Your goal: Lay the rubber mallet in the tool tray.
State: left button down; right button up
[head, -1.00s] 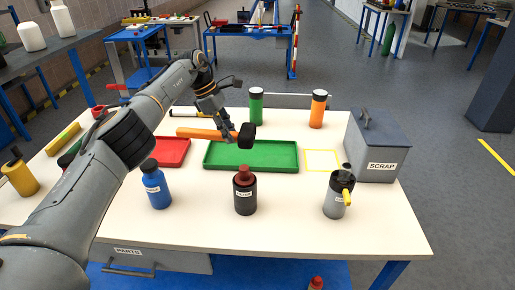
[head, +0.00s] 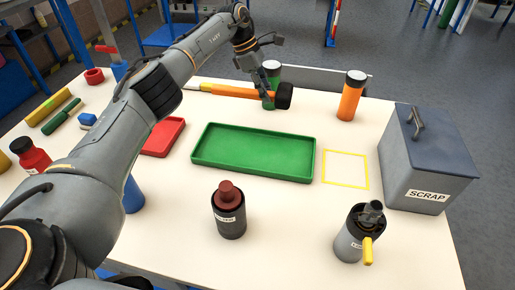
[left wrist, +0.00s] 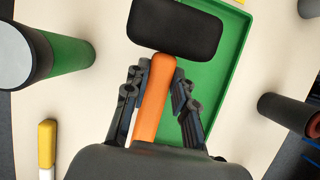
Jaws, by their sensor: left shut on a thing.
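The rubber mallet has an orange handle (head: 232,91) and a black head (head: 284,95). My left gripper (head: 268,92) is shut on the handle near the head and holds it above the table's far side, in front of the green bottle. In the left wrist view the gripper (left wrist: 155,95) has its fingers on both sides of the handle (left wrist: 154,95), with the black head (left wrist: 174,28) just beyond. A green tray (head: 254,172), which looks empty, lies nearer on the table. A smaller red tray (head: 163,139) lies to its left, partly behind my arm. My right gripper does not show.
A green bottle (head: 272,68) and an orange bottle (head: 349,97) stand at the back. A dark bottle (head: 230,215) and a grey can with yellow handle (head: 355,238) stand in front. The grey scrap bin (head: 425,165) is at right. A yellow-outlined square (head: 345,169) is bare.

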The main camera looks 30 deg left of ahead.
pick_arm(q)
jog(key=s, duration=0.2)
jog(key=p, duration=0.3)
send_over(260, 160)
jog(key=a, duration=0.2)
jog(key=f, duration=0.5)
jog(key=w+f, duration=0.1)
jog(key=f, duration=0.2)
jog(key=shift+d, duration=0.2)
jog(key=f, duration=0.1)
jog(key=s+f+p, duration=0.1)
jog(key=f, duration=0.1)
jog(key=shift+s+d+f, duration=0.1)
jog(key=shift+d+f, duration=0.05)
jog(key=shift+d, duration=0.05)
jog(key=shift+f, duration=0.6)
jog(key=c, duration=1.1)
grip_release()
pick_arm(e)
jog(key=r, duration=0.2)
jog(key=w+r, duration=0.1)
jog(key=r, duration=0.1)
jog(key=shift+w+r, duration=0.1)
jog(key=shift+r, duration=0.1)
